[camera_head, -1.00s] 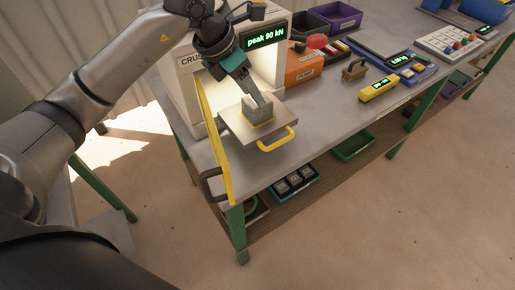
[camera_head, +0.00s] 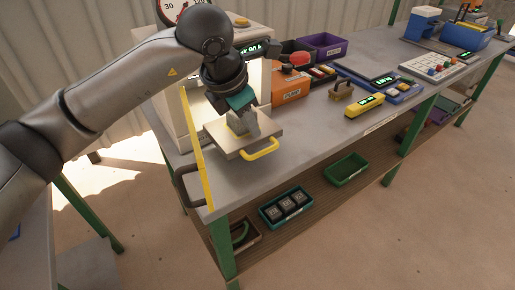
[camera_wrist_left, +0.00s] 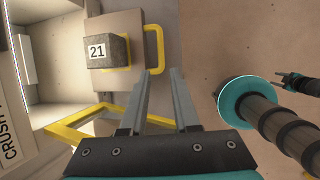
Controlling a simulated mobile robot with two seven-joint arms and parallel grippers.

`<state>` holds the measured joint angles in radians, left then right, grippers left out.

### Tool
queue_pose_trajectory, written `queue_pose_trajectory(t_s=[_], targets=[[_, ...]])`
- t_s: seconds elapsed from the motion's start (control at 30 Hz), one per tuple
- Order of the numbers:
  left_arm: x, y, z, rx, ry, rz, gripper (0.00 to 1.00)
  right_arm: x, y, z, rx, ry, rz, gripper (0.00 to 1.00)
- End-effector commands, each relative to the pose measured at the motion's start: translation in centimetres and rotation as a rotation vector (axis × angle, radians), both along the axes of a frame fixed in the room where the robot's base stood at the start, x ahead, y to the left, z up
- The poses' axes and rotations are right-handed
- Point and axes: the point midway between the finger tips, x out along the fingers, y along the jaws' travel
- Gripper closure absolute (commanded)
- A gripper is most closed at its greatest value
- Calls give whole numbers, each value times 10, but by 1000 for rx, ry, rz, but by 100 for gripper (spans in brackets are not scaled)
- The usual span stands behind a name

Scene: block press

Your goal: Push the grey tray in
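The grey tray (camera_head: 268,133) with a yellow handle (camera_head: 260,150) sticks out of the press marked CRUSH. It also shows in the left wrist view (camera_wrist_left: 128,22), with its handle (camera_wrist_left: 154,48) on the right. A grey block marked 21 (camera_wrist_left: 106,51) sits on it; in the head view my gripper partly covers the block. My left gripper (camera_head: 250,124) is over the tray in the head view. In the left wrist view its two fingers (camera_wrist_left: 160,72) are apart with nothing between them, beside the block and below the handle. My right gripper cannot be made out clearly.
The press's yellow-edged door (camera_head: 197,150) stands open at the tray's left, with a dark handle (camera_head: 187,186). An orange box (camera_head: 290,87) and a yellow device (camera_head: 364,104) are on the bench to the right.

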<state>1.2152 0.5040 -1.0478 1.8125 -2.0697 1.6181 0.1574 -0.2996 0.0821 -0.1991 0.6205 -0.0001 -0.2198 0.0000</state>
Motion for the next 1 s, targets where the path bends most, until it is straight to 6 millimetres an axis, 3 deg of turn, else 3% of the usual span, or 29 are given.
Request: queue_pose_trajectory(t_s=[0.2, 0.5, 0.97, 1.0], targets=[[17, -11, -48, 0, 5, -1, 70, 0, 4, -6, 6, 1, -1, 50], [36, -21, -93, 0, 2, -1, 70, -1, 5, -12, 6, 1, 0, 50], [41, -23, -103, 0, 0, -1, 70, -1, 4, -13, 5, 2, 0, 50], [41, -23, -103, 0, 0, -1, 74, -1, 3, -13, 4, 2, 0, 50]])
